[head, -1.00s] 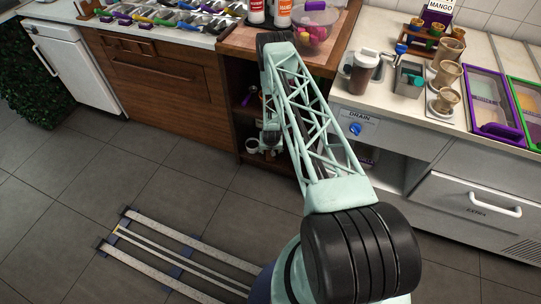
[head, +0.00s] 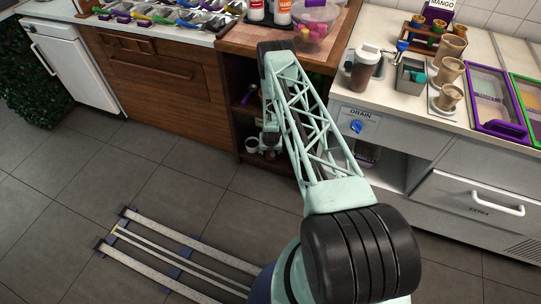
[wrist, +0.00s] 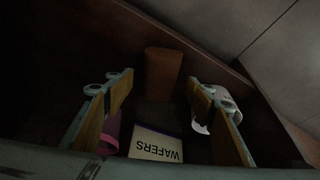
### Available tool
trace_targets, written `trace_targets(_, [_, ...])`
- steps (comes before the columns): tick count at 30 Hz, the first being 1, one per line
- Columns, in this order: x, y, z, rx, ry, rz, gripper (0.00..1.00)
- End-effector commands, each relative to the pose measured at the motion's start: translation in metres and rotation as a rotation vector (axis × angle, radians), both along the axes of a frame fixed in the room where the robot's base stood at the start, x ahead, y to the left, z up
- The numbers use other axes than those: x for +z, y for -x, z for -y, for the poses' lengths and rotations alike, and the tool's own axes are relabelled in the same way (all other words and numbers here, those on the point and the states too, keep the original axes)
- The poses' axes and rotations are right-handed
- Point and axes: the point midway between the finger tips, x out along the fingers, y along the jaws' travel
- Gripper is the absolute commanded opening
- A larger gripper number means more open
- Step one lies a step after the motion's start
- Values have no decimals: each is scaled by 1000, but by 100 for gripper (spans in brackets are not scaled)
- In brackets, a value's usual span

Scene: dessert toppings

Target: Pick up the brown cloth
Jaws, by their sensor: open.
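In the wrist view a brown, folded-looking piece (wrist: 163,72) lies at the far side of a dark shelf space. It looks like the brown cloth, though the light is dim. My gripper (wrist: 160,84) is open, with one yellow-padded finger to the left and one to the right. The brown piece shows between and beyond the fingertips, and I see no contact. In the head view my gripper (head: 269,139) is small, at the open shelf below the wooden counter. I cannot make out the cloth there.
A box marked WAFERS (wrist: 156,146) lies between the fingers, nearer the wrist. A pink item (wrist: 110,133) is by the left finger and a white cup (wrist: 222,98) by the right finger. Dark shelf walls enclose the space. The wooden counter (head: 232,36) is above the shelf.

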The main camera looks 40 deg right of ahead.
Motion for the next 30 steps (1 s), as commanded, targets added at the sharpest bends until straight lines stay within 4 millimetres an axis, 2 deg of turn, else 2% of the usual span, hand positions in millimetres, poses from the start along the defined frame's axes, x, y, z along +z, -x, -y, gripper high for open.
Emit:
trace_targets(1, [-7,-1,1,-1,0,0,50])
trace_targets(7, [-16,-6,5,-1,0,1,50])
trace_targets(30, [-17,-6,4,0,0,0,50])
